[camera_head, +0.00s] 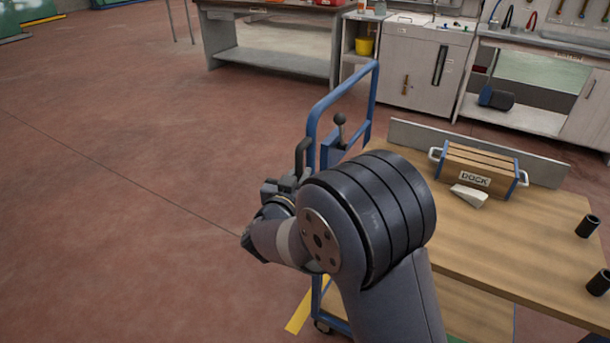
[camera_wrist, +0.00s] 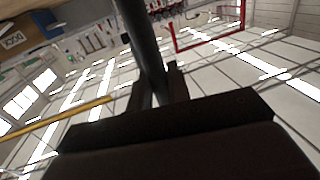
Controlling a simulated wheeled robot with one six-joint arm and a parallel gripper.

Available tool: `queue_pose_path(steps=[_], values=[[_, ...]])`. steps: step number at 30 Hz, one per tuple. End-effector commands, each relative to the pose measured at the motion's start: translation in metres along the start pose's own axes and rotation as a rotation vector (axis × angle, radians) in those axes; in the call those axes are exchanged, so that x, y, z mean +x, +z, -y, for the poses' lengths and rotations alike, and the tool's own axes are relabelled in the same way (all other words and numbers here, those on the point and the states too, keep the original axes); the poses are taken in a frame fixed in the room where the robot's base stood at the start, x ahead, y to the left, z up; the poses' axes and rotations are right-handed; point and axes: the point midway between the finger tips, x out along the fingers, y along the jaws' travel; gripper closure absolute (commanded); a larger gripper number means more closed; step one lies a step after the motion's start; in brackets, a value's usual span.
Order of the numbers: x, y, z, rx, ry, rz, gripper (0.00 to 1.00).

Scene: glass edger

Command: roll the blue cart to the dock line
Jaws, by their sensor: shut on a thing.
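The blue cart has a blue tube push frame (camera_head: 375,95) at its far left end and a wooden top (camera_head: 535,240). A black upright handle (camera_head: 302,155) stands on the near side of the frame. My gripper (camera_head: 285,190) is at this handle, partly hidden by my own arm. In the wrist view my gripper (camera_wrist: 158,88) is shut on the dark bar of the handle (camera_wrist: 140,35). A yellow floor strip (camera_head: 299,314) shows beside the cart's caster (camera_head: 323,326); I cannot tell whether it is the dock line.
A wooden crate marked DOCK (camera_head: 480,165), a pale wedge (camera_head: 468,195) and black cylinders (camera_head: 588,226) stand on the cart top. A grey workbench (camera_head: 270,45) and white cabinets (camera_head: 410,75) line the back. The red floor at left is clear.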

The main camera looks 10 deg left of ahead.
Motion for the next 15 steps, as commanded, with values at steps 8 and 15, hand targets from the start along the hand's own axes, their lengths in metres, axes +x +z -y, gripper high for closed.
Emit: queue_pose_path(steps=[8, 15], values=[[0.0000, 0.0003, 0.0009, 0.000, 0.000, 0.001, 1.00], [0.0001, 0.0003, 0.0008, 0.000, 0.000, 0.001, 0.71]])
